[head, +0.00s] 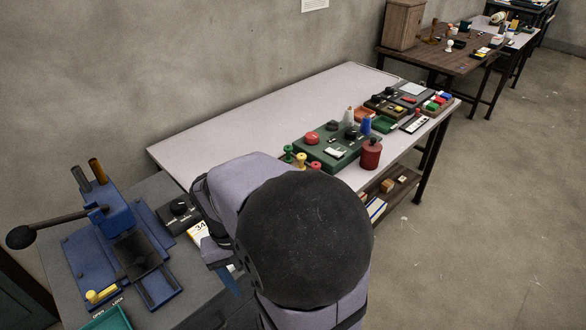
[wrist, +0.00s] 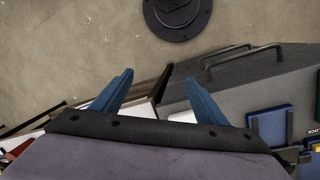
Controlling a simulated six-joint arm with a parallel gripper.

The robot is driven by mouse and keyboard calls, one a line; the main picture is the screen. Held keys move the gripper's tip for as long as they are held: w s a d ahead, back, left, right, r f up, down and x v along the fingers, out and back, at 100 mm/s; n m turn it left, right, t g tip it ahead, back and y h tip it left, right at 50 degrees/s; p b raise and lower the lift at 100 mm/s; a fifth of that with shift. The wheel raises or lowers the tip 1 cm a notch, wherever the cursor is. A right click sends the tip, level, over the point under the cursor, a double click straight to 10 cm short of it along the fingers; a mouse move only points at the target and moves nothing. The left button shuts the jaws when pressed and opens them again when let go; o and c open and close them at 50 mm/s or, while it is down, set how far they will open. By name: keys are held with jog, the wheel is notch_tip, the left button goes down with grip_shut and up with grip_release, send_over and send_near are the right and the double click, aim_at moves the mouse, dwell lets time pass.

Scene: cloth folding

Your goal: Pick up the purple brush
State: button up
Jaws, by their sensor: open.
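I see no purple brush in either view. My gripper (wrist: 160,76) shows in the wrist view as two blue fingers set well apart, with nothing between them. In the head view, part of a blue finger (head: 229,281) shows beside the front edge of the grey workbench, and my arm hides the rest of the gripper and the area behind it.
A blue lever press (head: 107,215) stands on the grey workbench (head: 62,210) at left. A teal tray (head: 108,318) is at its front. The floor (head: 480,230) at right is clear.

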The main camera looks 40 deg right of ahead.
jog(key=w+d+r+m+h+p, duration=0.1)
jog(key=w+d+r+m, duration=0.15)
jog(key=w+d, duration=0.4)
jog(key=w+d+r+m+p, duration=0.1)
jog(key=w+d+r+m, duration=0.1)
jog(key=w+d+m, duration=0.35)
jog(key=w+d+f+m+t+h+p, duration=0.15)
jog(key=w+d, duration=0.35)
jog(key=d, duration=0.5)
jog(key=w+d+f+m+h, duration=0.1)
jog(key=w+d+f+m, duration=0.15)
jog(key=w+d, duration=0.5)
jog(key=shift+s+d+f+p, duration=0.4)
jog(key=shift+d+f, duration=0.25)
jog(key=shift+f, duration=0.4)
jog(key=shift+s+d+f+p, duration=0.4)
jog(key=shift+d+f, duration=0.3)
jog(key=shift+f, duration=0.35)
jog(key=shift+s+d+f+p, duration=0.25)
jog(key=shift+d+f+p, duration=0.35)
jog(key=shift+f, duration=0.45)
jog(key=c, duration=1.2)
